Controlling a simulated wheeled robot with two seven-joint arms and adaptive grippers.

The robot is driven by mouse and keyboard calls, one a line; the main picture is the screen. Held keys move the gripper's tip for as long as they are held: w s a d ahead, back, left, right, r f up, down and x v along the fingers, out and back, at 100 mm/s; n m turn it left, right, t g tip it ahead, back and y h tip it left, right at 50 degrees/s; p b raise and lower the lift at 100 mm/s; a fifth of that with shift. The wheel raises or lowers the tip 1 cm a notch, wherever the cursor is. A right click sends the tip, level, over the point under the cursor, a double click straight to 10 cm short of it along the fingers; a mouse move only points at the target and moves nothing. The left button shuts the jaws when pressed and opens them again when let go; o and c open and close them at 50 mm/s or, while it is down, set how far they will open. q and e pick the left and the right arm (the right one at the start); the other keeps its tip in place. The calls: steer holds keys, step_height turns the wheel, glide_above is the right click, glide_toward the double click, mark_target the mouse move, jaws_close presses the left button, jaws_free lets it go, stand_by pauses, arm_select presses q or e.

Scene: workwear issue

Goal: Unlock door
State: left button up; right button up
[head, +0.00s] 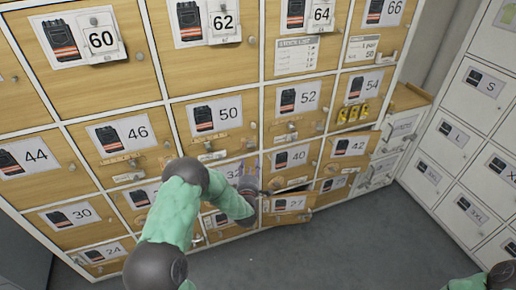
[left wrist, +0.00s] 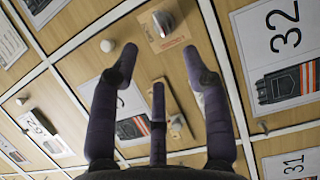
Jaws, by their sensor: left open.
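The locker wall fills the head view, with numbered wooden doors such as the one labelled 40 (head: 293,157) and the one labelled 32 (head: 232,172). My left gripper (head: 251,170) is in front of the doors near 32 and 40, partly hidden by my own arm. In the left wrist view my left gripper (left wrist: 152,68) has its purple fingers spread, with nothing between them. A metal lock or knob (left wrist: 163,22) on a small wooden plate lies just beyond the fingertips, apart from them. The label 32 (left wrist: 285,35) is to its right. My right gripper is not in view.
The door labelled 27 (head: 292,203) stands ajar below. A round white knob (left wrist: 107,46) and another wooden plate with a small fitting (left wrist: 178,122) are close to the fingers. White lockers (head: 455,137) stand at the right. The grey floor (head: 345,245) is clear.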

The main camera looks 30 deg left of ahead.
mark_target(251, 147)
arm_select(q)
steer(key=b+x, duration=0.3)
steer(key=x, duration=0.7)
steer(key=shift+w+a, duration=0.15)
steer(key=shift+w, duration=0.15)
jaws_close()
